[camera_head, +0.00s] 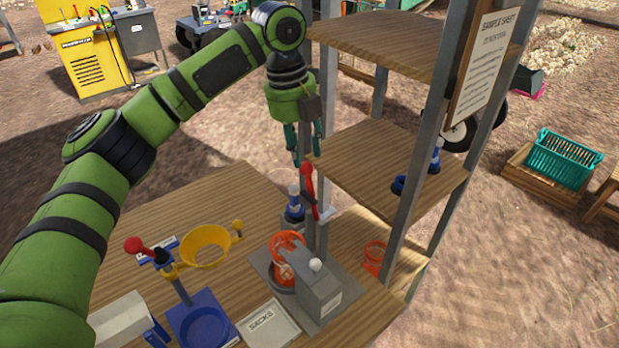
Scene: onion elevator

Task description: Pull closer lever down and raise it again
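A lever with a red handle (308,182) stands upright beside the grey post at the table's back right. A second lever with a round red knob (134,245) sticks out to the left of the yellow ring stand, nearer to me. My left gripper (307,158) hangs fingers down just above the red handle. Its two teal fingers look apart, with nothing seen between them. I cannot tell whether a finger touches the handle. My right gripper is out of view.
A yellow ring (206,246) stands over a blue base (200,322). An orange basket (287,262) sits by a grey device (318,296). A wooden shelf rack (385,165) with grey posts and a sample sheet (490,62) stands close on the gripper's right. Bare table lies left of the lever.

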